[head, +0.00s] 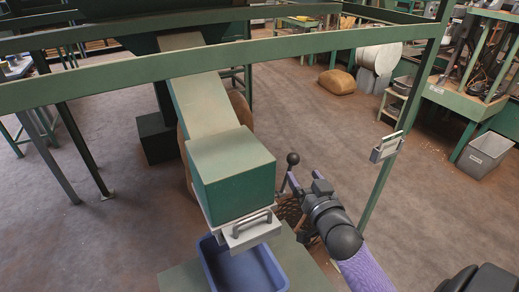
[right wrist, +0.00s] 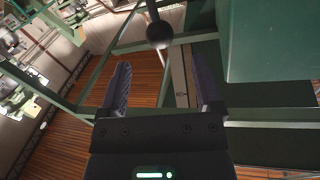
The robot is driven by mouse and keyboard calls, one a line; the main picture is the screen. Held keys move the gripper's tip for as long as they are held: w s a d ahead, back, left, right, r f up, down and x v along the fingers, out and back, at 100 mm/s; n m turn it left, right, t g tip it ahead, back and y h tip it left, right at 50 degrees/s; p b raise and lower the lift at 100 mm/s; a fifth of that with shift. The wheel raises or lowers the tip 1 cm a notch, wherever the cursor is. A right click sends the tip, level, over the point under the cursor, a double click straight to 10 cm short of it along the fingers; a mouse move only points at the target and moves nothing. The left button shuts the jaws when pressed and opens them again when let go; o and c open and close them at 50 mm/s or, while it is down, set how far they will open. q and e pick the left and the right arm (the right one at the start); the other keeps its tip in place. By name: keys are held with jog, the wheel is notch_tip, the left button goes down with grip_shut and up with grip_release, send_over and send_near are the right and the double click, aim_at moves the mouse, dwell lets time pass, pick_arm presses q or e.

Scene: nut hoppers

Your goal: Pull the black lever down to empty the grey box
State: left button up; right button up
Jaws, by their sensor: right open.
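The black lever with a ball knob (head: 293,158) stands just right of a green box (head: 232,180) with a paler grey-green top. A grey metal piece with a bar handle (head: 250,231) sits under the box's front. My right gripper (head: 300,181) is open beside the lever, its fingers pointing toward it. In the right wrist view the black knob (right wrist: 159,35) lies beyond and roughly between the two spread fingers (right wrist: 161,84); nothing is visibly held. The box's inside is hidden. My left gripper is out of view.
A blue bin (head: 212,262) stands below the grey handle piece. A pale sloping chute (head: 203,104) leads down to the box. A green frame rail (head: 300,47) crosses above, and a green post (head: 380,190) stands right of my right arm. Open floor (head: 440,230) lies farther right.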

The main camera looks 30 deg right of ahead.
aim_at(294, 161)
jog(key=b+x, duration=0.2)
jog(key=x, duration=0.7)
jog(key=shift+f, duration=0.1)
grip_shut()
